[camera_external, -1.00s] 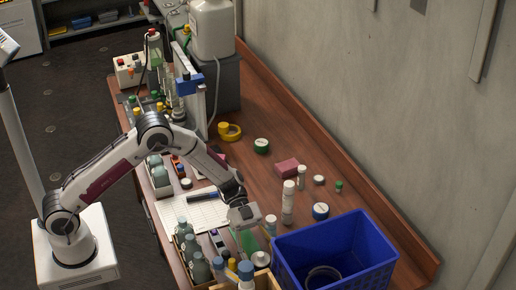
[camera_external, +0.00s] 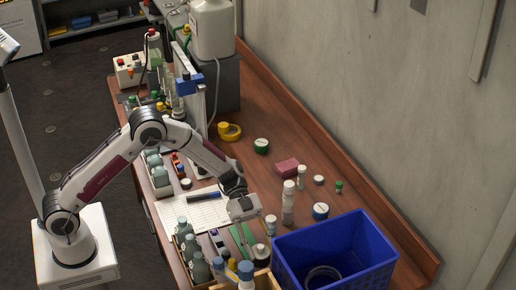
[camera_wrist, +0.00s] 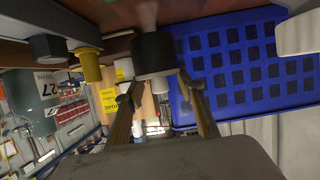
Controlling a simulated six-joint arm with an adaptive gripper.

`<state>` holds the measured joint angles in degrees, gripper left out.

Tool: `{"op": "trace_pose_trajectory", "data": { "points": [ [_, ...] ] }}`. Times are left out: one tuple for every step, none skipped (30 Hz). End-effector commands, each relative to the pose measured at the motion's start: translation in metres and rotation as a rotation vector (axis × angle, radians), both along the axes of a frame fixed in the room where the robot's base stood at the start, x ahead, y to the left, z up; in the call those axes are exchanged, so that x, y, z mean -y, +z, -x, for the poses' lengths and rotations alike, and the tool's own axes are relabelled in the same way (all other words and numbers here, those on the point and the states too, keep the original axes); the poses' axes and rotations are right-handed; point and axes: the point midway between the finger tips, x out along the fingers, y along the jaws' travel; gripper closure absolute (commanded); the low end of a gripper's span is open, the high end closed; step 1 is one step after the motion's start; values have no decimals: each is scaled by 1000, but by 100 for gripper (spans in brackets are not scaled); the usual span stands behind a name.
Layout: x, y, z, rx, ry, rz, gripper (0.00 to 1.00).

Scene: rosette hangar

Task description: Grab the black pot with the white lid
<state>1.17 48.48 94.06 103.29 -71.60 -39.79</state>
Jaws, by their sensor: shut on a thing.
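The black pot (camera_wrist: 153,55) is between my fingertips in the wrist view, its dark side facing the camera. In the external view its pale round lid (camera_external: 260,250) shows near the front of the table, with a dark side below it. My gripper (camera_external: 256,238) is shut on the pot from above and behind; it also shows in the wrist view (camera_wrist: 158,90), with one finger on each side of the pot. The pot's underside and its clearance from the surface below are hard to tell.
A blue crate (camera_external: 378,262) with a dark ring inside stands close to the right of the pot. Bottles (camera_external: 190,245) stand in a tray to the left. White-capped tubes (camera_external: 288,203) stand behind the crate. The table behind the pink block (camera_external: 287,168) is mostly clear.

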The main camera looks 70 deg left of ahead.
Motion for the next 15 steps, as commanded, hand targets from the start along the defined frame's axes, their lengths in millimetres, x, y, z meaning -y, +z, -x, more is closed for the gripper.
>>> {"op": "trace_pose_trajectory", "data": {
  "points": [
    [0,9,0,3,0,0,83],
    [0,13,0,3,0,1,83],
    [0,19,0,3,0,1,83],
    [0,23,0,2,0,1,83],
    [0,28,0,3,0,1,83],
    [0,33,0,3,0,1,83],
    [0,37,0,2,0,1,83],
    [0,40,0,2,0,1,83],
    [0,45,0,2,0,1,83],
    [0,48,0,3,0,1,83],
    [0,51,0,2,0,1,83],
    [0,54,0,1,0,0,83],
    [0,56,0,0,0,0,83],
    [0,58,0,1,0,0,83],
    [0,60,0,1,0,0,83]
  ]
}}
